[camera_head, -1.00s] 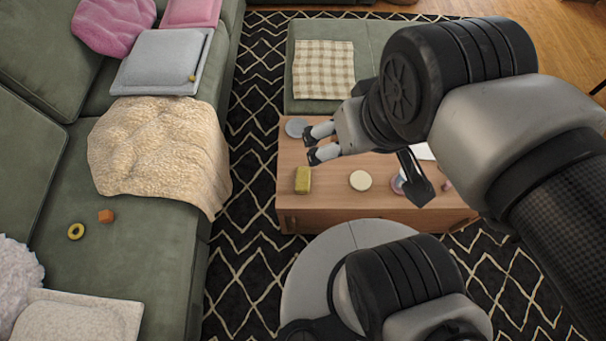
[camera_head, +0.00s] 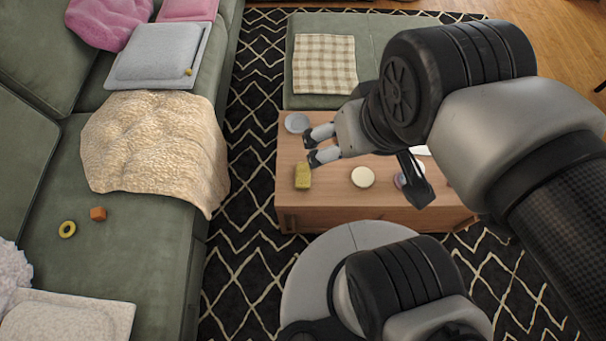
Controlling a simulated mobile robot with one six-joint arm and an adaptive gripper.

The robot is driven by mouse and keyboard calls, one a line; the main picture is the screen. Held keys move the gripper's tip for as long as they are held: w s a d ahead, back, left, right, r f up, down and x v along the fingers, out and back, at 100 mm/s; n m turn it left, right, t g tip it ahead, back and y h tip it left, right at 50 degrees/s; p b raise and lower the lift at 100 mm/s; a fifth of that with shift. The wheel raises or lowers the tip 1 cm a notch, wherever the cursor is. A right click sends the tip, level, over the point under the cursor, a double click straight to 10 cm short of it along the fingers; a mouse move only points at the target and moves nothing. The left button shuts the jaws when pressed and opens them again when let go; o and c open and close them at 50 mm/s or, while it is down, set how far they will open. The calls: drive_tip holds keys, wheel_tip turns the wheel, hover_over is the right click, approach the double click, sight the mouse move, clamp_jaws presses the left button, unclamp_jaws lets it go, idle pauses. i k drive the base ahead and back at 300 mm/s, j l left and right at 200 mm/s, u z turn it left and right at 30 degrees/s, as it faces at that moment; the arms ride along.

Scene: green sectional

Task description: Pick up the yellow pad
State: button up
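A small yellow block-like pad (camera_head: 302,176) lies near the left end of the wooden coffee table (camera_head: 345,212). My gripper (camera_head: 307,149) reaches in from the right, with its two fingers pointing left and apart. Nothing shows between the fingers. In the picture the fingertips are just above the pad; the pad is clear of them, and the height of the gripper over the table is hard to tell.
On the table are a grey-blue plate (camera_head: 297,123), a round cream disc (camera_head: 362,177) and a purplish item (camera_head: 401,181) partly behind my arm. The green sofa (camera_head: 150,255) holds a yellow ring (camera_head: 67,229) and an orange cube (camera_head: 98,214). Patterned rug (camera_head: 245,240) separates sofa and table.

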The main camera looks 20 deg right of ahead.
sight(302, 179)
drive_tip(key=k+j, duration=0.25)
drive_tip(key=k, duration=0.2)
drive_tip(key=k+j, duration=0.25)
drive_tip(key=k, duration=0.25)
